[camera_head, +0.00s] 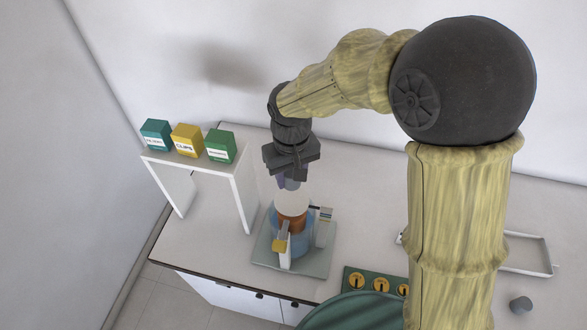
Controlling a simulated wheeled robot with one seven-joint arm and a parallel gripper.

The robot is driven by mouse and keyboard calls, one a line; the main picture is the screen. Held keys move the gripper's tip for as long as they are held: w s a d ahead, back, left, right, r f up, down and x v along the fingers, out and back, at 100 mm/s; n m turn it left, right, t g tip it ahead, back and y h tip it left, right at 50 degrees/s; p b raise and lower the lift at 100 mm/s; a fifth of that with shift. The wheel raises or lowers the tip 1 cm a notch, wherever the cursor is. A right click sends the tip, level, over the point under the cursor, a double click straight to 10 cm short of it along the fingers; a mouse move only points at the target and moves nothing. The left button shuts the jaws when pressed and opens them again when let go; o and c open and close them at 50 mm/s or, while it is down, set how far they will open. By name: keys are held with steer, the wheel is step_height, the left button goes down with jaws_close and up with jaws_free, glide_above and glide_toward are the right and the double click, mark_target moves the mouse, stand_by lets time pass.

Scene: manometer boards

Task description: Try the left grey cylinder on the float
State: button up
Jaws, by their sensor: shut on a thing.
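My gripper (290,178) points down and is shut on a grey cylinder (290,184), of which only a small part shows below the fingers. It is right above a clear bluish vessel (305,243) with a pale upper part (292,203) and an orange-brown band (292,222) inside. I cannot tell which of these is the float, or whether the held cylinder touches it. The vessel stands on a grey-green base plate (318,266).
A white shelf (243,190) at the left carries teal (156,134), yellow (187,140) and green (221,146) labelled boxes. A green panel with yellow discs (356,280) is at the front, partly hidden by my body. A white frame tray (530,268) is at the right, partly behind my arm.

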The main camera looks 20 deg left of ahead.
mark_target(292, 200)
steer(key=shift+s, duration=0.1)
steer(key=shift+f+b, duration=2.3)
steer(key=shift+f, duration=0.6)
steer(key=shift+f+b, duration=0.4)
steer(key=shift+f, duration=0.2)
steer(key=o, duration=1.3)
steer(key=shift+c, duration=0.2)
step_height(292, 200, up, 17)
steer(key=b, duration=0.3)
steer(key=shift+r, duration=0.2)
